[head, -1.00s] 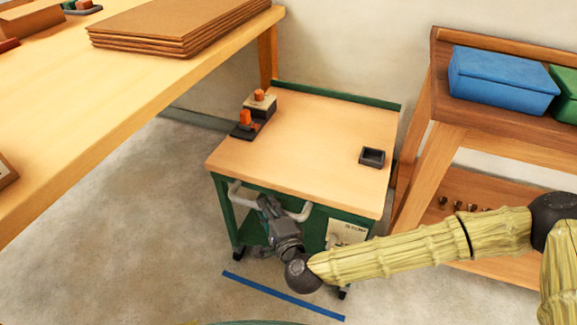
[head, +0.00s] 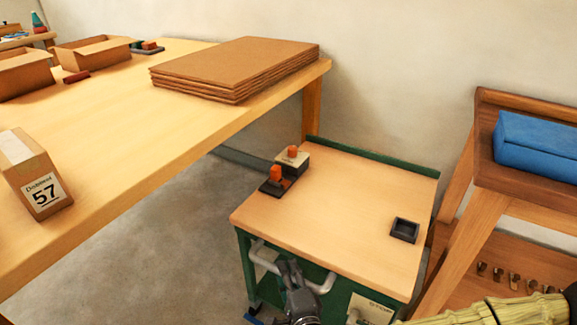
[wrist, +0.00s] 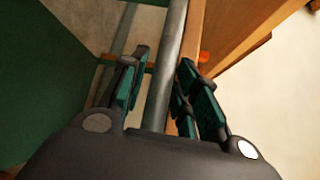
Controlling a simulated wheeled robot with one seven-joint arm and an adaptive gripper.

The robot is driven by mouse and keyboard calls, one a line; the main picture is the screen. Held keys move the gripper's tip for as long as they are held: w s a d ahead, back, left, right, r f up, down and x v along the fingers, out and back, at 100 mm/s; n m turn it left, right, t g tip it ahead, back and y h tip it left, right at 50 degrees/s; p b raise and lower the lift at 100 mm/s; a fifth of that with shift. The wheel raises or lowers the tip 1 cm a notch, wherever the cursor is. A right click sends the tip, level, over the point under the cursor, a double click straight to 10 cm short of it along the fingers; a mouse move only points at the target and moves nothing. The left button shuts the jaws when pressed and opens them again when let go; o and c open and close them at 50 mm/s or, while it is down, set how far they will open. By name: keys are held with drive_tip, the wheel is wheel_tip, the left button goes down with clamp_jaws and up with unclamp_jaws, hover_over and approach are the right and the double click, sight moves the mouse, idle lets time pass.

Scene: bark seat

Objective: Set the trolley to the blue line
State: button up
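The trolley (head: 340,215) has a light wood top, a green frame and a grey bar handle (head: 262,262) on its near side. It stands between the big table and the wooden shelf. My gripper (head: 288,268) is at the handle. In the wrist view my gripper (wrist: 160,88) is open, with one finger on each side of the handle bar (wrist: 168,75). A gap shows between the left finger and the bar.
The trolley carries an orange-knobbed block set (head: 285,172) and a small dark tray (head: 404,230). The big table (head: 120,150) at left holds cardboard sheets (head: 235,68) and boxes. Bare floor (head: 150,250) lies at left.

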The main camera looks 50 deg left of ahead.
idle(0.3)
drive_tip(key=v, duration=1.2)
idle(0.3)
